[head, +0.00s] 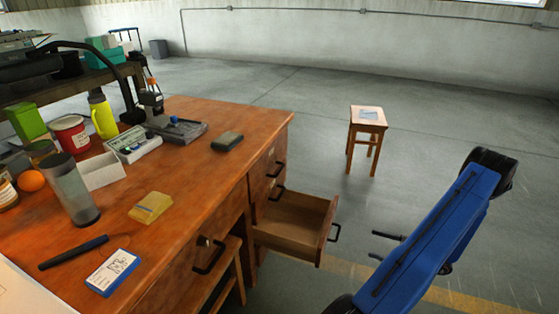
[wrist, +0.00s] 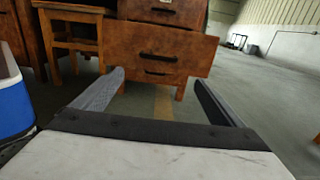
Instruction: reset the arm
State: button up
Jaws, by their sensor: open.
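My gripper (wrist: 160,80) shows in the wrist view with its two grey fingers spread wide apart and nothing between them. Beyond the fingers is the front of a wooden desk drawer (wrist: 185,50) with a dark handle, and the fingers look apart from it. In the head view my blue arm rises at the right, over open floor. Two short dark prongs stick out to the left from behind it, and most of the gripper is hidden there.
The wooden desk (head: 185,225) fills the left, with bottles, tins and tools on it. Its drawer (head: 290,222) is pulled out toward my arm. A small stool (head: 366,130) stands beyond. A blue and white box (wrist: 12,100) is at the wrist view's left.

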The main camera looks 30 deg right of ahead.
jog(key=w+a+r+n+g+y, duration=0.1)
jog(key=w+a+r+n+g, duration=0.35)
jog(key=r, duration=0.25)
jog(key=w+a+r+n+g+y, duration=0.1)
jog(key=w+a+r+n+g, duration=0.25)
jog(key=a+r, duration=0.35)
jog(key=w+a+r+n+g+h, duration=0.3)
jog(key=a+r+n+g, duration=0.3)
jog(key=a+r, duration=0.75)
jog(key=s+a+r+n+h, duration=0.4)
jog(key=a+r+n+h, duration=0.15)
jog(key=a+r, duration=0.5)
jog(key=s+a+r+n+t+h, duration=0.4)
jog(key=s+a+r+n, duration=0.2)
jog(key=s+a+n, duration=0.3)
jog(key=s+a, duration=0.1)
jog(key=s, duration=0.2)
jog(key=shift+a+t, duration=0.25)
jog(key=shift+t, duration=0.05)
